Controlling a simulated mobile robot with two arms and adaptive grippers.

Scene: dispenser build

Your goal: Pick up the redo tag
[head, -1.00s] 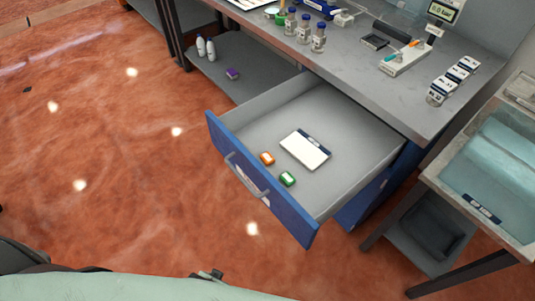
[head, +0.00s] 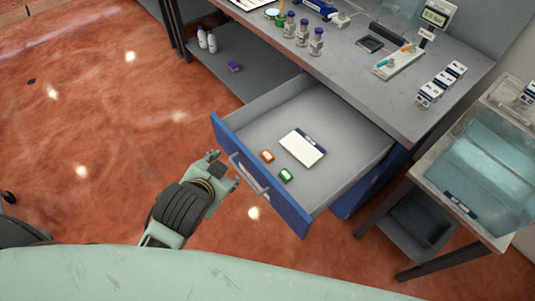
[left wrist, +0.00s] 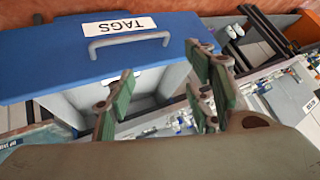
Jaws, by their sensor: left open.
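Two small tags lie in the open drawer in the head view: an orange tag (head: 267,156) and a green tag (head: 286,175). Their print is too small to read, so I cannot tell which is the redo tag. A white card with a dark band (head: 302,148) lies beside them. My left gripper (head: 224,169) is open and empty, just outside the drawer front near its handle. In the left wrist view its fingers (left wrist: 165,95) are spread, with the drawer front beyond. My right gripper is not in view.
The blue drawer front (left wrist: 150,50) carries a handle and a "TAGS" label. The grey worktop (head: 400,108) above holds vials, instruments and small boxes. A purple item (head: 234,66) lies on the lower shelf. A side table with a bluish bin (head: 480,165) stands right.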

